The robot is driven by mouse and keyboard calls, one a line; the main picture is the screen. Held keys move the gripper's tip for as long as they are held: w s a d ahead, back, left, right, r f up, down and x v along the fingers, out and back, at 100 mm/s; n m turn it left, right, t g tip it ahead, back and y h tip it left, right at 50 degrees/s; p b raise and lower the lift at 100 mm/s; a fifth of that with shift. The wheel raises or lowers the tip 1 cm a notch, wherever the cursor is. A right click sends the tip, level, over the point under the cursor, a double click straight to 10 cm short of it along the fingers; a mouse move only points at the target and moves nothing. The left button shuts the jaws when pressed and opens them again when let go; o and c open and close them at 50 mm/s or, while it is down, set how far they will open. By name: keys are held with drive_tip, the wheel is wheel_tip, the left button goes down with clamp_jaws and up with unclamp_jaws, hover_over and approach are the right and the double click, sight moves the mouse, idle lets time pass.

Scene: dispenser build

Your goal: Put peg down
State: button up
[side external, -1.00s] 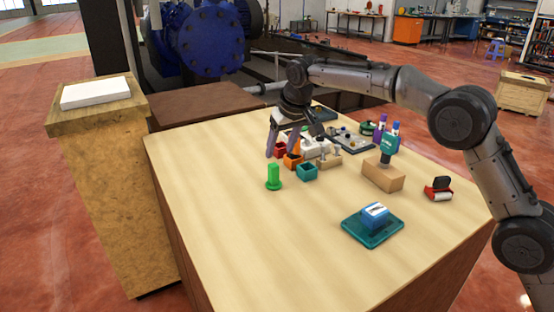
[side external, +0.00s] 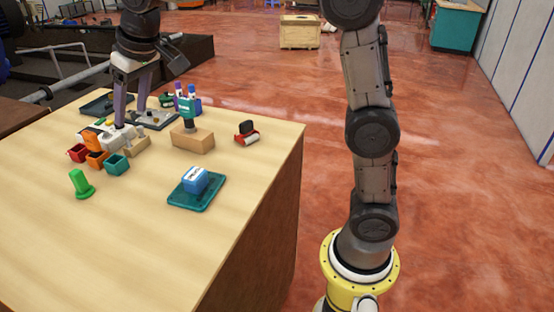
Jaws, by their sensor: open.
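A green peg (side external: 80,184) with a wide round base stands on the table, in front of the small open bins at the left of the side view. Nothing is touching it. My gripper (side external: 131,117) points down behind the bins, away from the peg, with its two purple-grey fingers spread apart. I see nothing held between the fingers. The fingertips overlap the white parts behind the bins in the picture; I cannot tell their exact height.
Red (side external: 76,153), orange (side external: 96,159) and teal (side external: 116,165) bins stand beside the peg. A wooden block (side external: 192,139) holds a teal-handled tool. A blue item (side external: 195,179) sits on a teal tray (side external: 189,203). The front left of the table is clear.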

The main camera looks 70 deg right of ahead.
drive_tip(key=s+d, duration=0.4)
drive_tip(key=s, duration=1.3)
drive_tip(key=s+d+f, duration=0.1)
drive_tip(key=s+f, duration=0.8)
drive_tip(key=s, duration=0.4)
drive_tip(key=shift+s+d+t, duration=0.35)
drive_tip(key=shift+t, duration=0.05)
